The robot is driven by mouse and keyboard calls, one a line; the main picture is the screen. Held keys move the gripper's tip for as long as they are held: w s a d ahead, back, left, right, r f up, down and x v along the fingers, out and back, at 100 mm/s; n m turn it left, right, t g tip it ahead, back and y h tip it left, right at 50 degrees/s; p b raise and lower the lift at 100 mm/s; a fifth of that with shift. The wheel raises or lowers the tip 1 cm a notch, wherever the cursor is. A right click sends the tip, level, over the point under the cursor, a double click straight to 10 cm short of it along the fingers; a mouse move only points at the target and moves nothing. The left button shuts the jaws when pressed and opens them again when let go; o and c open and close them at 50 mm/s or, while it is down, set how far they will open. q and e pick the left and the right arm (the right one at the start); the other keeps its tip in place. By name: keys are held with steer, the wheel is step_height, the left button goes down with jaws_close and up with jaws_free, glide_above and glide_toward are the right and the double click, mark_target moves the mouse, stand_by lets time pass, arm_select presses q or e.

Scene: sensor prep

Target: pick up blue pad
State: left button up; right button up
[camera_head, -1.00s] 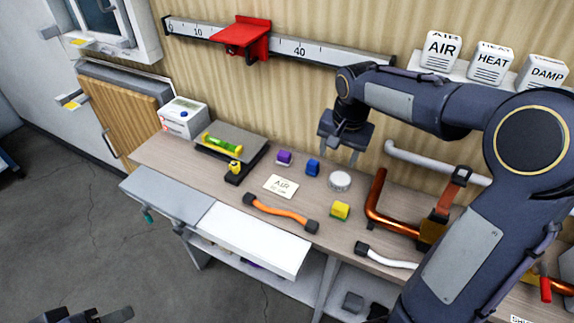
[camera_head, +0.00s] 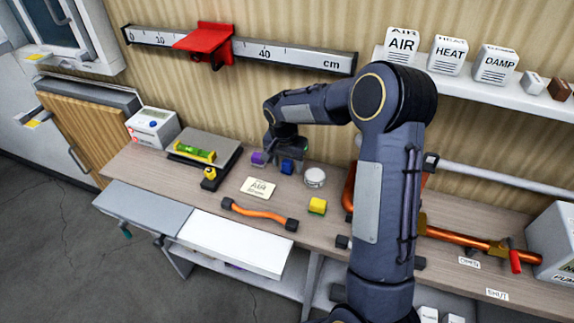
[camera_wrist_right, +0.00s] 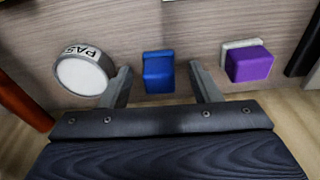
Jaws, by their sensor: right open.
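The blue pad (camera_head: 287,167) is a small blue block on the bench, between a purple block and a round white tin. In the right wrist view the blue pad (camera_wrist_right: 158,73) lies between and just beyond the two open fingers. My right gripper (camera_head: 285,158) is over the blue pad's place on the bench; in the wrist view its fingers (camera_wrist_right: 160,84) are apart, one on each side of the pad, with nothing held. The head view partly hides the fingers behind the wrist. My left gripper is not in view.
The purple block (camera_wrist_right: 249,64) is close to one finger, and the round tin (camera_wrist_right: 83,75) is close to the other. Copper pipes (camera_head: 465,240) stand right.

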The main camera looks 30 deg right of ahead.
mark_target(288, 160)
steer(key=shift+c, duration=0.3)
steer(key=c, duration=1)
steer(key=shift+r, duration=0.1)
steer(key=shift+r, duration=0.3)
step_height(288, 160, up, 2)
steer(key=shift+r, duration=0.1)
steer(key=s+a+r+b, duration=0.1)
steer(key=s+a+r, duration=0.1)
steer(key=s+r, duration=0.3)
steer(key=s+a+r+b, duration=0.1)
steer(key=s+a+r, duration=0.2)
steer(key=s+r, duration=0.2)
steer(key=shift+s+a+b, duration=0.35)
steer(key=shift+s, duration=1.1)
